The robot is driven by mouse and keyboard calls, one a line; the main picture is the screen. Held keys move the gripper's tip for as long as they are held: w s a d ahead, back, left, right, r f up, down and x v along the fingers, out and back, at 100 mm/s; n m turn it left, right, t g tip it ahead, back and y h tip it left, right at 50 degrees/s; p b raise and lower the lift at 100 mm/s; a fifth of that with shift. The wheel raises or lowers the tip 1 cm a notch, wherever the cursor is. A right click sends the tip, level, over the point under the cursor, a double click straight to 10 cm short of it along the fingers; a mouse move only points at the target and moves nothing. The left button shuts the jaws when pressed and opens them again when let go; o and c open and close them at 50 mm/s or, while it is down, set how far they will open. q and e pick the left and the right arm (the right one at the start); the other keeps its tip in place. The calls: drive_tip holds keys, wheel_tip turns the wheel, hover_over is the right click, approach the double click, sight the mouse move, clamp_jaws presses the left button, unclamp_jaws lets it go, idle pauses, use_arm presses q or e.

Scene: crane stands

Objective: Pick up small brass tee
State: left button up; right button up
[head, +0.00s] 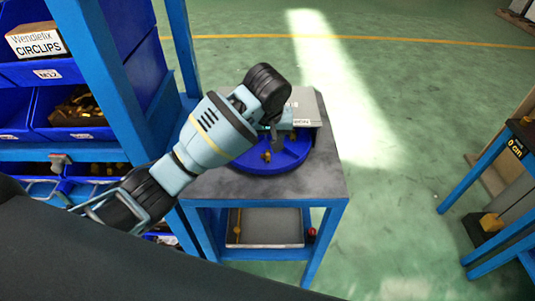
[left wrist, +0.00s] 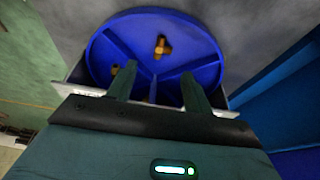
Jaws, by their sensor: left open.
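A blue round tray with dividers (head: 290,162) sits on the grey top of a blue stand; it also shows in the left wrist view (left wrist: 105,50). A small brass fitting, which looks like the tee (left wrist: 162,46), lies in one compartment of the tray. A brass piece also shows in the tray in the head view (head: 267,156); I cannot tell if it is the same one. My left gripper (head: 281,143) is over the tray, open and empty, its fingers (left wrist: 157,88) apart and short of the tee. My right gripper is not in view.
Another brass piece (left wrist: 115,70) lies in a neighbouring compartment. A grey box (head: 305,103) stands behind the tray. A blue rack with bins (head: 75,133) is at the left. The lower shelf holds a grey tray (head: 270,228).

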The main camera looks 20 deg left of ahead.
sight(266, 154)
use_arm(q)
drive_tip(key=shift+w+a+f, duration=0.1)
drive_tip(key=shift+w+f, duration=0.1)
drive_tip(key=shift+f, duration=0.4)
drive_tip(key=x, duration=0.4)
drive_tip(key=shift+s+a+f, duration=0.15)
drive_tip(key=shift+s, duration=0.15)
drive_tip(key=shift+w+f, duration=0.2)
drive_tip(key=shift+f, duration=0.3)
drive_tip(key=c, duration=1.1)
